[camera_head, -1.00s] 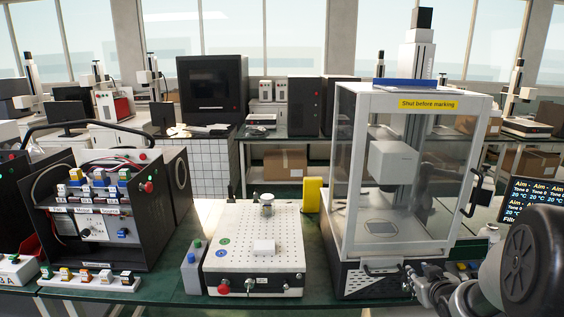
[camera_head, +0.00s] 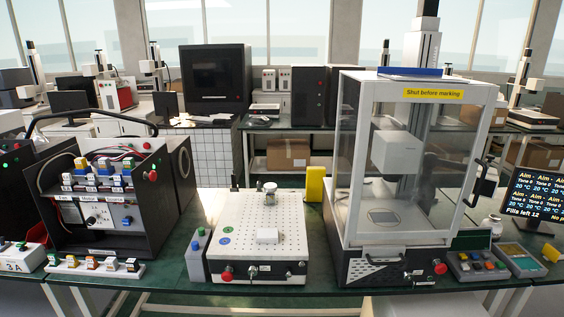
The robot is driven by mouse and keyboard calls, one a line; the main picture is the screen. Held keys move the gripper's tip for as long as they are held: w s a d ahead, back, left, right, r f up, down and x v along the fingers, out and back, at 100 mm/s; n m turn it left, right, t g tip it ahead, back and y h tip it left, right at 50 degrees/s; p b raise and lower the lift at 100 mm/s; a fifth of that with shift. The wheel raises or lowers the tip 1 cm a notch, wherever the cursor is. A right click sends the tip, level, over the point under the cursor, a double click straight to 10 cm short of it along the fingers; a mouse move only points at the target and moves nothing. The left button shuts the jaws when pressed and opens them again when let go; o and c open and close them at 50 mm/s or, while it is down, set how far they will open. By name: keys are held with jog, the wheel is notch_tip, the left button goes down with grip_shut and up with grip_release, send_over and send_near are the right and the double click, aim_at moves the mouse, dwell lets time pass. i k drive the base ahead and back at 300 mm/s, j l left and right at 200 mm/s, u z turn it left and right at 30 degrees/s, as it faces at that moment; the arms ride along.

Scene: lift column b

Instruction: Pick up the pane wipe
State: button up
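My gripper is not in view.
A white perforated plate unit (camera_head: 240,245) stands left of the enclosure, with a yellow block (camera_head: 315,184) behind. A black open-front box (camera_head: 166,218) stands further left. A button box (camera_head: 477,264) and screen (camera_head: 536,200) stand right.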

aim_at(263, 235)
jog(key=z, duration=1.3)
jog(key=u, duration=1.25)
jog(key=i+j, duration=0.35)
jog(key=i, duration=0.15)
jog(key=i+j, duration=0.35)
jog(key=i, duration=0.15)
jog(key=i+j, duration=0.35)
jog(key=i, duration=0.15)
jog(key=u, duration=0.05)
